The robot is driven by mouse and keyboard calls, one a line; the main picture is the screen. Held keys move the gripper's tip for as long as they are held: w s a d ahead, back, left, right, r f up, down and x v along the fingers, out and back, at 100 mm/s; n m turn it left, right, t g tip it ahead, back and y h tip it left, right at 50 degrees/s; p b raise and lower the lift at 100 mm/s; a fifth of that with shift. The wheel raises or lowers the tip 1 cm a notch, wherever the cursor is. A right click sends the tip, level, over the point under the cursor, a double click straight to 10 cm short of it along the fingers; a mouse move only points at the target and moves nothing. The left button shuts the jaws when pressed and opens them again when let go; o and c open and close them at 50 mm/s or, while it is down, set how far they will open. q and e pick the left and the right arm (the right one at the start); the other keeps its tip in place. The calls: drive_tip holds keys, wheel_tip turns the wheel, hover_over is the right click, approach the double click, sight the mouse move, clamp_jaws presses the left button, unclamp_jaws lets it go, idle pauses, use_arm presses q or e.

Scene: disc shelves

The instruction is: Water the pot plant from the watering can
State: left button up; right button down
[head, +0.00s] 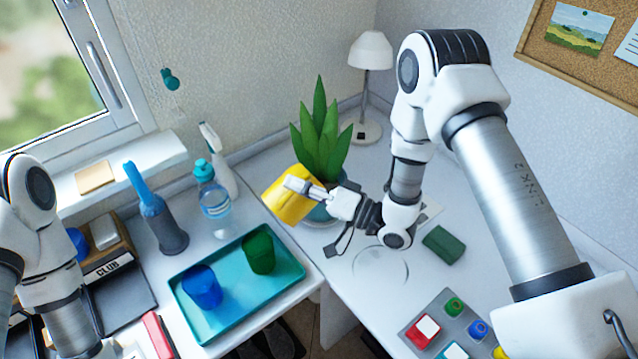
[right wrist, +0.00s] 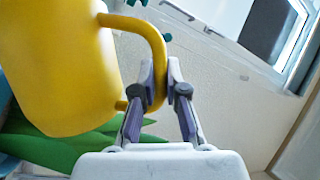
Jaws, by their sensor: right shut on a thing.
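The yellow watering can (head: 283,203) is held up just left of the pot plant (head: 320,135) in the head view and looks tilted. My right gripper (head: 300,187) is shut on its handle. In the right wrist view the gripper's fingers (right wrist: 160,85) close around the yellow handle (right wrist: 150,40), beside the can's body (right wrist: 55,65). I cannot make out the spout. The plant has upright green leaves and a teal pot (head: 322,214), partly hidden by the can and gripper. Green leaves (right wrist: 70,145) also show below the can in the wrist view. My left gripper is not in view.
A white lamp (head: 370,55) stands behind the plant.

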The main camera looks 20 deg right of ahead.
drive_tip(key=shift+s+a+r+n+g+p, duration=0.2)
drive_tip(key=shift+a+r+n+g+p, duration=0.2)
drive_tip(key=shift+a+r+n+p, duration=0.5)
drive_tip(key=s+a+f+n+g+h, duration=0.1)
drive_tip(key=a+f+n+h, duration=0.1)
drive_tip(key=a+f+n, duration=0.1)
wheel_tip(320, 180, down, 3)
drive_tip(key=shift+a+r+n+g+h, duration=0.2)
drive_tip(key=shift+a+n+g+h, duration=0.15)
drive_tip(key=shift+n, duration=0.25)
drive_tip(key=shift+s+a, duration=0.1)
drive_tip(key=shift+a, duration=0.05)
